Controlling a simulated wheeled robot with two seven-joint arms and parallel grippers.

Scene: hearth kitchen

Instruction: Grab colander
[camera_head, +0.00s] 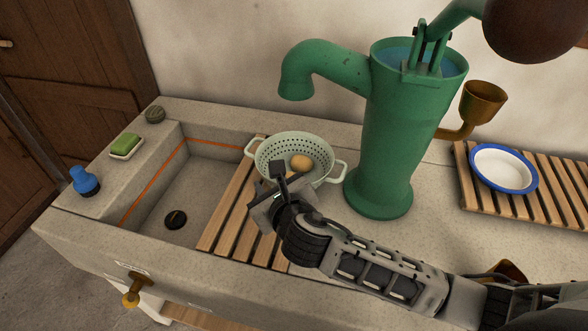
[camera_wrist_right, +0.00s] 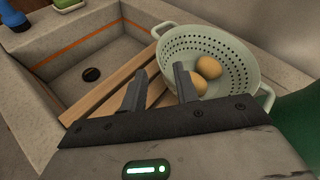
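A pale green colander (camera_head: 283,147) with two side handles and round holes sits on the wooden slatted rack at the sink's right side. It holds a tan round item (camera_head: 302,162); the right wrist view shows two such items, like potatoes or eggs (camera_wrist_right: 209,67). My right gripper (camera_head: 279,176) is at the near side of the colander and hides part of its rim. In the right wrist view its two fingers (camera_wrist_right: 158,92) are apart with nothing clearly between them, just short of the colander's wall (camera_wrist_right: 250,62). My left gripper is not in view.
The stone sink (camera_head: 190,185) lies left of the slatted rack (camera_head: 232,212). A green pump (camera_head: 385,150) stands close right of the colander. A blue-rimmed plate (camera_head: 503,168) is on another rack. Green soap (camera_head: 125,144) and a blue bottle (camera_head: 84,180) are at left.

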